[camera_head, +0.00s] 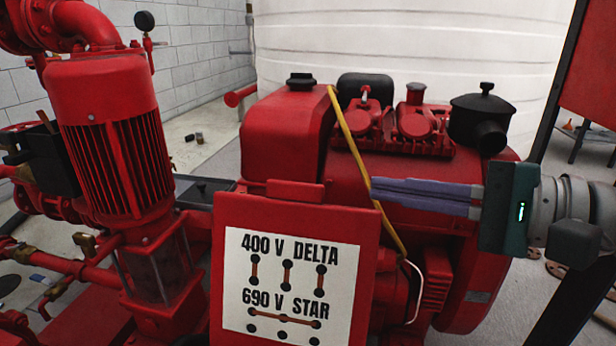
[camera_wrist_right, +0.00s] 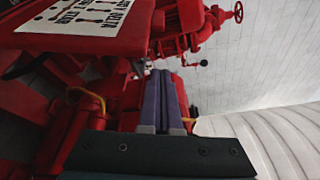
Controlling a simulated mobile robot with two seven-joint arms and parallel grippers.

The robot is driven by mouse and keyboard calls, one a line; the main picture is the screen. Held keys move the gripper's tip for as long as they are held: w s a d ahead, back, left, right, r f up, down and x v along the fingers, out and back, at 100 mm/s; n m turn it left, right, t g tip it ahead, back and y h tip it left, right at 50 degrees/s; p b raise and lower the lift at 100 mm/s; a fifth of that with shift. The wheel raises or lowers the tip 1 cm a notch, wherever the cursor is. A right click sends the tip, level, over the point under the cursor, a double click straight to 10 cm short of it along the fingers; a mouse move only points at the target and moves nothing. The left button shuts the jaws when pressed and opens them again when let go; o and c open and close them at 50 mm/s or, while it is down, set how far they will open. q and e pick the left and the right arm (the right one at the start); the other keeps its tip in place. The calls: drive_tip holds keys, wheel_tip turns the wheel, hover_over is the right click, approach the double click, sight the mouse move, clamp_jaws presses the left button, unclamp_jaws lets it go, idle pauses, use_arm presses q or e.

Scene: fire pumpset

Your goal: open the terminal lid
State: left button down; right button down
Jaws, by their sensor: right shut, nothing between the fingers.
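The terminal lid (camera_head: 366,230) is a flat red plate with a white label reading 400 V DELTA and 690 V STAR. It stands upright at the front centre of the head view, label facing me. Its lower edge is cut off by the frame. It also shows at the upper left of the right wrist view (camera_wrist_right: 138,30). My right gripper (camera_head: 374,189) comes in from the right. Its purple fingers are together and empty, with tips near the lid's upper right corner; I cannot tell whether they touch anything. My left gripper is out of view.
The red engine (camera_head: 330,150) with a black air filter (camera_head: 485,115) fills the space behind the lid. A yellow hose (camera_head: 352,135) runs down beside my fingertips. A red vertical motor (camera_head: 108,130) stands at left. A white tank (camera_head: 410,45) is behind.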

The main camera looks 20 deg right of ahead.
drive_tip(key=w+a+p, duration=0.1)
drive_tip(key=w+a, duration=0.1)
drive_tip(key=a, duration=0.4)
drive_tip(key=shift+w+r, duration=0.2)
drive_tip(key=shift+r, duration=0.15)
drive_tip(key=shift+a, duration=0.1)
